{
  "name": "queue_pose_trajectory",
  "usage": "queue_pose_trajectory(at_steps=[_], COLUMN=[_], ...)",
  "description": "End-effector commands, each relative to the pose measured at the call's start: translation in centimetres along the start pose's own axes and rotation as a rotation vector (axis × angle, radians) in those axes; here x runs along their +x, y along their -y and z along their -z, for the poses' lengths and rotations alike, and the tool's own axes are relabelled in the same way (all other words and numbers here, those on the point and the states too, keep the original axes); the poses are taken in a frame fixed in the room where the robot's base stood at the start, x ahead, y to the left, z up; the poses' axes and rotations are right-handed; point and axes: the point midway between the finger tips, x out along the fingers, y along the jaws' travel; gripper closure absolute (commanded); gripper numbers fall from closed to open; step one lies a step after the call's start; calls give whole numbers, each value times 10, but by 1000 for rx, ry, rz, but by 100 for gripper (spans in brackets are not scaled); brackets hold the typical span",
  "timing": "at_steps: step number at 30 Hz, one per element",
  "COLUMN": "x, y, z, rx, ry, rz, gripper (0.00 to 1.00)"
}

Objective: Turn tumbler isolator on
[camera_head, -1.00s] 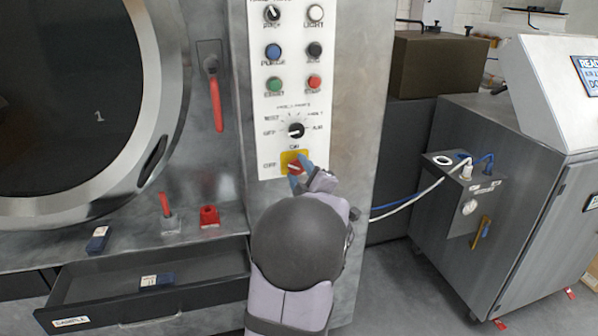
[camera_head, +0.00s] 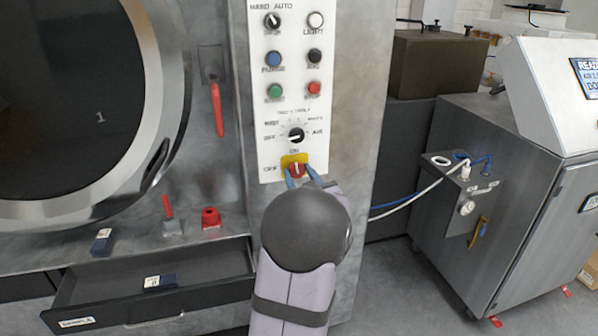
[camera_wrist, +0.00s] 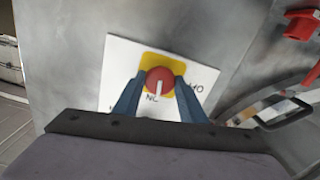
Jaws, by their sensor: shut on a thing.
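The tumbler isolator is a red rotary knob (camera_head: 296,171) on a yellow plate (camera_head: 287,160), low on the white control panel. Its white mark stands about upright in the head view, toward the ON label above; the OFF label is to its left. In the wrist view the red knob (camera_wrist: 160,79) sits between my blue fingers, its white mark pointing down toward a lettered label. My gripper (camera_head: 301,178) is shut on the knob, one finger on each side, and it also shows in the wrist view (camera_wrist: 160,84). The fingers hide the knob's lower sides in the head view.
Above the knob are a black selector (camera_head: 296,135) and several coloured buttons. A red-handled lever (camera_head: 217,110) and the round door (camera_head: 160,100) are to the left. An open drawer (camera_head: 215,286) juts out below left. A grey cabinet (camera_head: 435,255) stands at the right.

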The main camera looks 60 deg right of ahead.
Motion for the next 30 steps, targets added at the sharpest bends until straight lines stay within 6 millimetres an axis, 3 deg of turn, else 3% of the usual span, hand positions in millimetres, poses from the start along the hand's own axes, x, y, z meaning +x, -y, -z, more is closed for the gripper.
queue_pose_trajectory(at_steps=[10,26,27,29,30], x=[0,0,0,0,0], y=[0,0,0,0,0], z=[0,-1,-1,-1,-1], rx=[155,182,182,181,181], ry=[2,1,1,1,1], rz=[-1,0,0,0,0], gripper=[85,85,58,45,45])
